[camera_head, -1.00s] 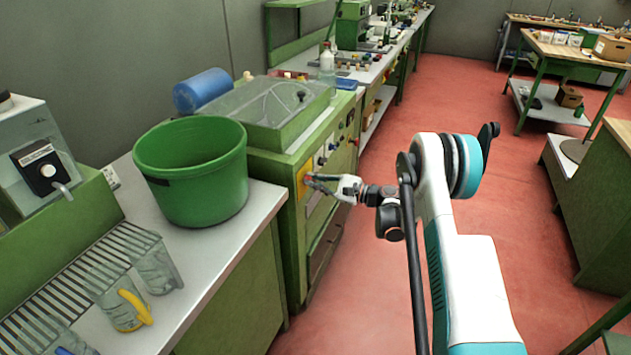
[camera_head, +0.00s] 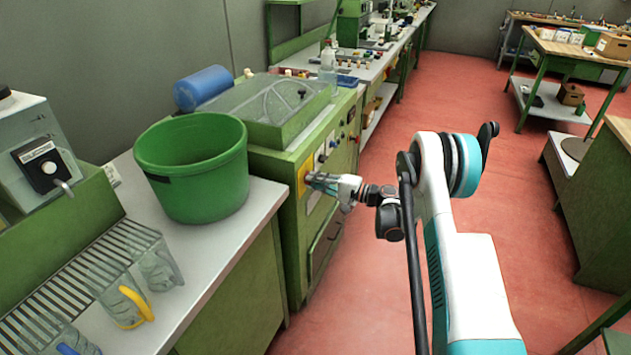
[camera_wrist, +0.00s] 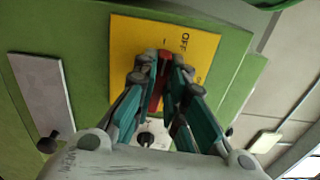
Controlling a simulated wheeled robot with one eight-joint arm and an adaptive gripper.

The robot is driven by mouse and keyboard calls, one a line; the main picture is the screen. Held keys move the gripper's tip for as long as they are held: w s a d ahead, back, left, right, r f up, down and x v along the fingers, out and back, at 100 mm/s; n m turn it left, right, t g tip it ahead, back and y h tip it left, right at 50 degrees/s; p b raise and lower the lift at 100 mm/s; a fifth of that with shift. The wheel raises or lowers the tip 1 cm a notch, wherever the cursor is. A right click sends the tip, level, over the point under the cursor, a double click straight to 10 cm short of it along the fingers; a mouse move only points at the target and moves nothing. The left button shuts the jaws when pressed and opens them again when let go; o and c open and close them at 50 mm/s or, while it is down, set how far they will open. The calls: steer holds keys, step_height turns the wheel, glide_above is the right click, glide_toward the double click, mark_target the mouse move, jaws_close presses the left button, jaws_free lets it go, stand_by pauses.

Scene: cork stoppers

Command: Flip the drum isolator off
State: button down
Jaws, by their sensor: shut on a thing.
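The drum isolator is a red handle (camera_wrist: 160,88) on a yellow plate (camera_wrist: 130,45) marked OFF, set in the green machine's front. In the head view the yellow plate (camera_head: 303,174) shows beside my gripper (camera_head: 313,180), which hides the handle there. In the wrist view my gripper (camera_wrist: 163,65) has its fingers on either side of the red handle and is shut on it. The OFF lettering stands just right of the fingertips. Part of the handle and plate is hidden behind the fingers.
A green bucket (camera_head: 193,172) stands on the grey bench to the left, near the machine. The green machine (camera_head: 290,133) has more knobs to the right on its front. A blue drum (camera_head: 202,88) lies behind.

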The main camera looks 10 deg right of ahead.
steer(key=shift+f+n, duration=0.15)
steer(key=shift+n, duration=0.25)
steer(key=c, duration=1.6)
jaws_free()
steer(key=shift+c, duration=0.2)
steer(key=shift+s+d, duration=0.1)
steer(key=shift+d, duration=0.05)
steer(key=v, duration=1.1)
steer(key=shift+s+d, duration=0.25)
steer(key=shift+d, duration=0.05)
